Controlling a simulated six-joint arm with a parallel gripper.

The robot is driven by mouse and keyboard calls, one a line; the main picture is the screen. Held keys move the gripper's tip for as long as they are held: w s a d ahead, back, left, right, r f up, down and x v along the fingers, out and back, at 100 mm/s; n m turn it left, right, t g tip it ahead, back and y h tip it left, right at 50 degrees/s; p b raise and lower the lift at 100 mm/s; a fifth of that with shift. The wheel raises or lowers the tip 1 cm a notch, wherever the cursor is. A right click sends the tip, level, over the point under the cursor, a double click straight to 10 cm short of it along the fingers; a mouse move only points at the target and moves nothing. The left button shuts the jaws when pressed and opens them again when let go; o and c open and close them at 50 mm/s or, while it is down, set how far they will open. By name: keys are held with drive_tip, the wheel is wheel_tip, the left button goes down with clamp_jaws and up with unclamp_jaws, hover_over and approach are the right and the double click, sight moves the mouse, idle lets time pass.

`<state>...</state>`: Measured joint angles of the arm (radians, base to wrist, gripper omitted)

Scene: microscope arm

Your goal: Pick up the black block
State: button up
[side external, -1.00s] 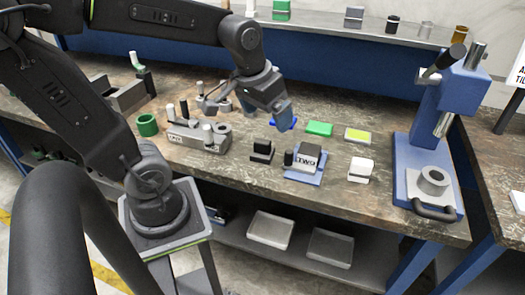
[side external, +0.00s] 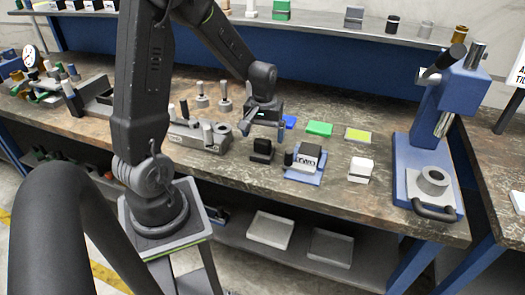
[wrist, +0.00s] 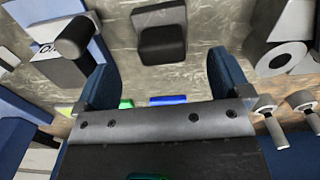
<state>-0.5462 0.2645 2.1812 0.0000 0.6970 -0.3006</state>
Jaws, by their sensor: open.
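The black block (side external: 262,151) stands on the workbench, to the left of a block marked with letters. In the wrist view, the black block (wrist: 162,42) has a raised back and a lower front part. It lies beyond my fingertips, centred across the gap between them. My gripper (side external: 264,132) points down above the block in the side view. In the wrist view, my gripper (wrist: 163,62) has its two blue fingers spread with nothing between them. I cannot tell the exact height of the fingertips over the block.
The lettered block (side external: 307,158) on a blue plate, with a black cylinder (side external: 289,159), stands close right. A grey fixture (side external: 195,137) stands left. Blue (side external: 290,122), green (side external: 319,128) and yellow (side external: 357,134) pads lie behind. A white block (side external: 361,169) and blue press (side external: 440,150) stand farther right.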

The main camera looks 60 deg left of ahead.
sight(263, 149)
wheel_tip(263, 149, down, 6)
drive_tip(key=shift+s+f, duration=0.15)
drive_tip(key=shift+f, duration=0.1)
drive_tip(key=c, duration=1.3)
